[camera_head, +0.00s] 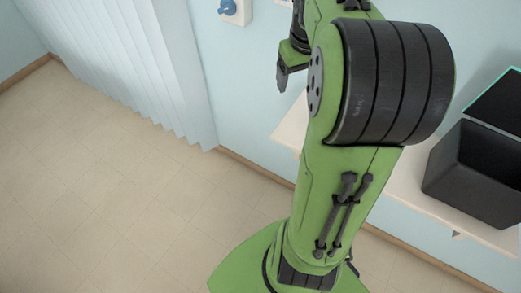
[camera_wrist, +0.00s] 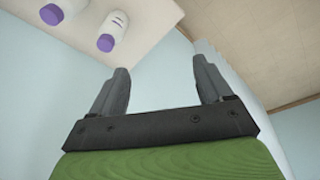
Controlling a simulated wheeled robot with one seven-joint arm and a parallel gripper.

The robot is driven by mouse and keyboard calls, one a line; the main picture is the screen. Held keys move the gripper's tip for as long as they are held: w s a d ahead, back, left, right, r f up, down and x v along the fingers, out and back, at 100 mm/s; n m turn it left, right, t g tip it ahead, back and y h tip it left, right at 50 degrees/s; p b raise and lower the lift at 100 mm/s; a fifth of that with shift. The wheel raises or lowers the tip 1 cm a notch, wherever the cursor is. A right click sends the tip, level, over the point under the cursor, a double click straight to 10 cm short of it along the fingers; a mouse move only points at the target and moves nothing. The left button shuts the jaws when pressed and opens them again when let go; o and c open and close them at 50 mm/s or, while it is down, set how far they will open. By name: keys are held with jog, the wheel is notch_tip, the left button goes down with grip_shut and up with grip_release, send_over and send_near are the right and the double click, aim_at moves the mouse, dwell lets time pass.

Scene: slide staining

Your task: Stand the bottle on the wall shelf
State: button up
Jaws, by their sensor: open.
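In the wrist view, two white bottles with purple caps show at the top left. One bottle (camera_wrist: 116,24) shows most of its body with purple marking. The other bottle (camera_wrist: 65,9) is partly cut off by the frame edge. Both are on a pale shelf (camera_wrist: 145,38), caps turned towards the camera. My gripper (camera_wrist: 160,88) is open, with nothing between its fingers, and apart from both bottles. In the head view, my gripper (camera_head: 288,72) is near the wall, above the left end of the wall shelf (camera_head: 289,124). My arm hides the middle of that shelf, and no bottle shows there.
A black open box (camera_head: 478,172) with a raised lid (camera_head: 499,102) stands on the shelf's right part. A white wall fitting with a blue knob (camera_head: 227,8) is at the top. Pale vertical blinds (camera_head: 140,60) hang to the left. The tiled floor (camera_head: 110,190) is clear.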

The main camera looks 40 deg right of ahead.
jog(key=s+a+r+n+t, duration=0.15)
jog(key=s+a, duration=0.25)
jog(key=a, duration=1)
jog(key=s+a+f+n+t+y, duration=0.1)
jog(key=s+a+f+t, duration=0.1)
jog(key=s+a, duration=0.6)
jog(key=shift+s+f, duration=0.15)
jog(key=shift+s, duration=0.35)
jog(key=shift+d+n, duration=0.1)
jog(key=shift+n, duration=0.15)
